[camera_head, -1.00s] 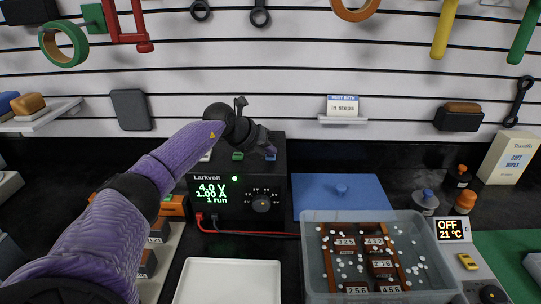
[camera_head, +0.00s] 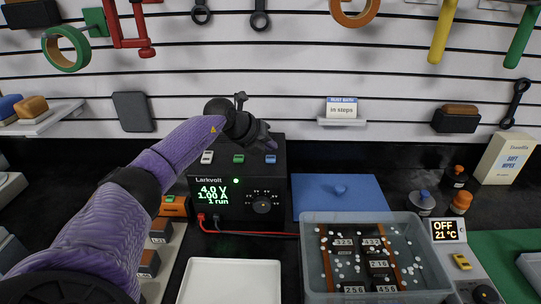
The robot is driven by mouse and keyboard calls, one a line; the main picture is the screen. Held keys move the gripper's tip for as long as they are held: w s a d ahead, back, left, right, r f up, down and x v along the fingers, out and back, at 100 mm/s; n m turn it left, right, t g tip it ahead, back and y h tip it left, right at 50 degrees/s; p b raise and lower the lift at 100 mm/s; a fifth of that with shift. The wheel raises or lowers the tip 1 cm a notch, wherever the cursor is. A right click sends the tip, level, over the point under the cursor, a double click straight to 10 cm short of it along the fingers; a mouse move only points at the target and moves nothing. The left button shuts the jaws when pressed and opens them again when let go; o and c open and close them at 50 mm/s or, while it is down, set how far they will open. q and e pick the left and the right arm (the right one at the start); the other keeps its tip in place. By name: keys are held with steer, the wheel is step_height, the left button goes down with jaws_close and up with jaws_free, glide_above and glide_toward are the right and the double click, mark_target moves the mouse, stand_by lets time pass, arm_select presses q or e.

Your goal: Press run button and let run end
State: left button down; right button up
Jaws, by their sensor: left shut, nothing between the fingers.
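The black Larkvolt power supply (camera_head: 236,215) stands against the back wall. Its green display (camera_head: 212,194) reads 4.0 V, 1.00 A and 1 run, and a green light is lit beside the name. On its top are a grey-white button (camera_head: 207,157), a green button (camera_head: 239,158) and a blue button (camera_head: 271,158). My left gripper (camera_head: 262,142) is shut and empty, just above the top near the blue button, apart from it as far as I can see. My right gripper is not in view.
A clear bath (camera_head: 438,272) at the front right holds numbered blocks and many white dots. Red and black leads run from the supply toward it. A blue lid (camera_head: 310,205) lies behind it. A white tray (camera_head: 195,284) is at the front. A heater panel (camera_head: 446,230) reads OFF, 21 °C.

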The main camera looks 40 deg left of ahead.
mark_target(269, 159)
arm_select(q)
step_height(269, 159, up, 5)
steer(key=p, duration=0.4)
steer(key=shift+f, duration=0.3)
